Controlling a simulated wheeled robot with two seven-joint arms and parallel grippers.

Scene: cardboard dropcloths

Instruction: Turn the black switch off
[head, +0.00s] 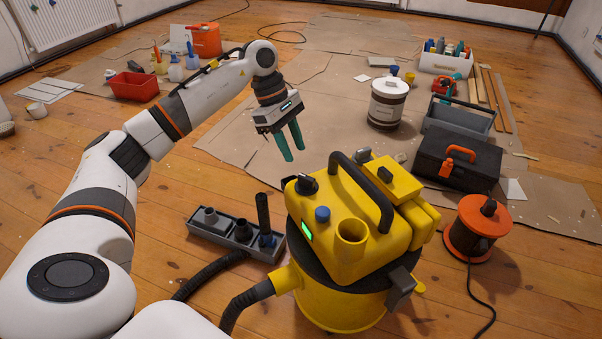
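A yellow vacuum cleaner (345,245) with a black handle (365,190) stands at the lower middle. A black knob-like switch (306,184) sits on its upper left corner. A blue knob (322,214) and a lit green indicator (307,230) are near it. A small dark part (384,174) also shows on the yellow top at the right. My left gripper (295,153) hangs in the air, behind and above the switch in the picture, apart from it. Its two green fingers point down with a gap between them, and nothing is held. My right gripper is not in view.
A grey tray with nozzles (222,222) lies left of the vacuum, beside its black hose (205,274). An orange cable reel (478,228) stands to the right. A black toolbox (457,165) and a lidded bucket (387,103) stand behind on cardboard (330,130).

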